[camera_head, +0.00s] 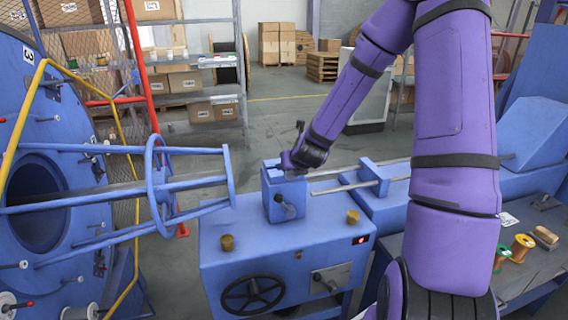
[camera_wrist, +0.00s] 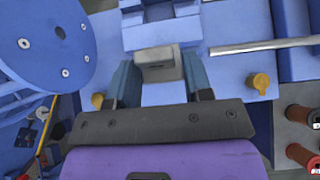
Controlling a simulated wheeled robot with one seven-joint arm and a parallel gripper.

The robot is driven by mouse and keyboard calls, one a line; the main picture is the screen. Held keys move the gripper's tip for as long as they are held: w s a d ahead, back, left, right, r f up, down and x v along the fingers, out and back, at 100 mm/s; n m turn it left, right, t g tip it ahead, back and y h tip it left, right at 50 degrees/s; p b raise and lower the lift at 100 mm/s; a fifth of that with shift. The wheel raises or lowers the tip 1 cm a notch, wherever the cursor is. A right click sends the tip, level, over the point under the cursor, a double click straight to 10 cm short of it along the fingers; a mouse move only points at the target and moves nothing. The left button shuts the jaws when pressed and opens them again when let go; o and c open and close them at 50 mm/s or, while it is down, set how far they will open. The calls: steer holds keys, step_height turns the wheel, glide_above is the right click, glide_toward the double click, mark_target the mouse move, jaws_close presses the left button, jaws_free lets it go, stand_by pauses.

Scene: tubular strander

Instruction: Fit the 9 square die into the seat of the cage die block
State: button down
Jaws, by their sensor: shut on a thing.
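In the wrist view my gripper (camera_wrist: 158,76) is shut on a grey square die (camera_wrist: 158,64), with one finger on each side. The blue block (camera_wrist: 160,32) lies just beyond the die in that view. I cannot tell whether the die touches the seat; the seat is mostly hidden.
A blue round cage (camera_head: 160,185) of rods reaches towards the block from the left. A steel rod (camera_head: 345,187) runs to its right. Brass knobs (camera_head: 227,243) and a black handwheel (camera_head: 252,294) are on the cabinet. Spools (camera_head: 522,246) lie on the right bench.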

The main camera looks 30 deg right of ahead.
steer(key=w, duration=0.3)
steer(key=w+d, duration=0.1)
steer(key=w, duration=0.2)
steer(key=w+d, duration=0.1)
steer(key=w, duration=0.2)
steer(key=shift+d+f, duration=0.15)
steer(key=shift+f, duration=0.2)
steer(key=shift+w+f, duration=0.15)
steer(key=shift+f, duration=1.65)
steer(key=shift+f, duration=0.1)
steer(key=c, duration=0.5)
jaws_free()
